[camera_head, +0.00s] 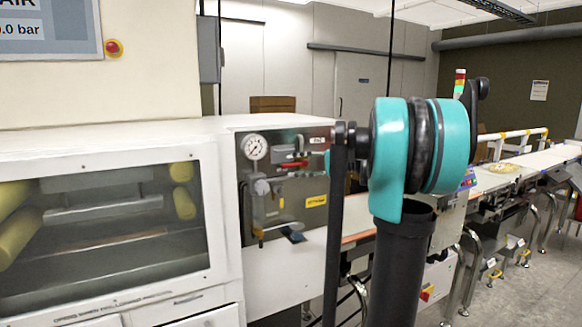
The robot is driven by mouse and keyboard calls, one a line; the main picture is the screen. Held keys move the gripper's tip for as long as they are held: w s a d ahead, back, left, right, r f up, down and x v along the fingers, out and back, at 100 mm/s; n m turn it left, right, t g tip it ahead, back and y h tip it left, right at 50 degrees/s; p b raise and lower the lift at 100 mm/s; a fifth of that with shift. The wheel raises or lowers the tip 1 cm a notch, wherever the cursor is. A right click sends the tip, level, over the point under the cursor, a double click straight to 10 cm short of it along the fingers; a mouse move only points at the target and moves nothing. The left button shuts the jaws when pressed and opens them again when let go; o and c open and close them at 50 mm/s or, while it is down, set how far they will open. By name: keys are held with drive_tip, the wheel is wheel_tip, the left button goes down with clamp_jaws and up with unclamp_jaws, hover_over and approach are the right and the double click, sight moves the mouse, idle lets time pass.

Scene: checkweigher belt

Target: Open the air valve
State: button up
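The air panel (283,215) is a grey metal plate on the white machine's right end. A round white pressure gauge (254,147) sits at its upper left. A red lever (293,164), apparently the air valve's handle, lies roughly level right of the gauge on a short pipe run. Below are a regulator-like fitting (262,187) and a yellow label (316,201). My teal and black arm stands right of the panel and hides its right edge. I cannot make out my gripper or its fingers.
The white machine (110,140) with a windowed front fills the left. Above it, a partly cut-off display (50,30) reads "AIR" and ".0 bar", beside a red button (113,48). The conveyor line (510,170) runs right.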

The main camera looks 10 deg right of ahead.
drive_tip(key=shift+x, duration=1.1)
clamp_jaws()
